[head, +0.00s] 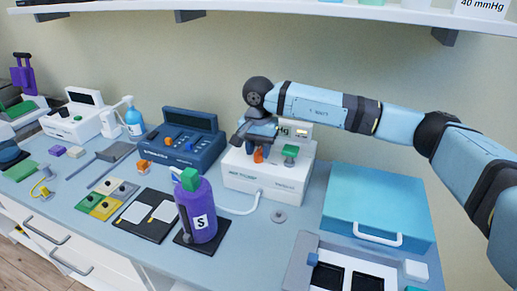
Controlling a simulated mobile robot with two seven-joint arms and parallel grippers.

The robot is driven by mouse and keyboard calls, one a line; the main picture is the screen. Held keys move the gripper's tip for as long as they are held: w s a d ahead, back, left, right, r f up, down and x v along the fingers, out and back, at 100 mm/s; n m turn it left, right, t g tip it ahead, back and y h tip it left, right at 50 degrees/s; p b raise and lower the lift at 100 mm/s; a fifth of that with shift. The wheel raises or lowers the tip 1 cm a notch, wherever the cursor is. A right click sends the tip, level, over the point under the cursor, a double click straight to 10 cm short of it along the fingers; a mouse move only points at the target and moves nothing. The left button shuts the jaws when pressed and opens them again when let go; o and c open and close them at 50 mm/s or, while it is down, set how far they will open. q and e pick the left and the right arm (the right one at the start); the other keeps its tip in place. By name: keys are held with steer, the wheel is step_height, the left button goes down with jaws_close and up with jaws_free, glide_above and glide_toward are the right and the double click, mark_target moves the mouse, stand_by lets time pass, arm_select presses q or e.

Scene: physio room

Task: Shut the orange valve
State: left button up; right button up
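The orange valve (258,155) is a small orange knob on the front of a white device (265,178) with a grey hose. A green knob (290,152) stands to its right on the same device. My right gripper (254,140) points down right above the orange valve, its dark fingers close to it. Whether the fingers touch the valve, and how far apart they are, cannot be told at this size. The gripper hides part of the device's display. My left gripper is not in view.
A purple bottle (198,215) with a green cap stands in front of the device on a dark pad. A teal case (378,207) lies to the right. A dark blue device (183,146) with orange and blue knobs stands to the left. A shelf (300,8) runs above.

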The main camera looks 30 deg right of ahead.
mark_target(259, 150)
steer(key=shift+r, duration=0.1)
step_height(259, 150, up, 14)
stand_by(0.5)
steer(key=shift+s+f, duration=0.1)
steer(key=shift+f, duration=0.15)
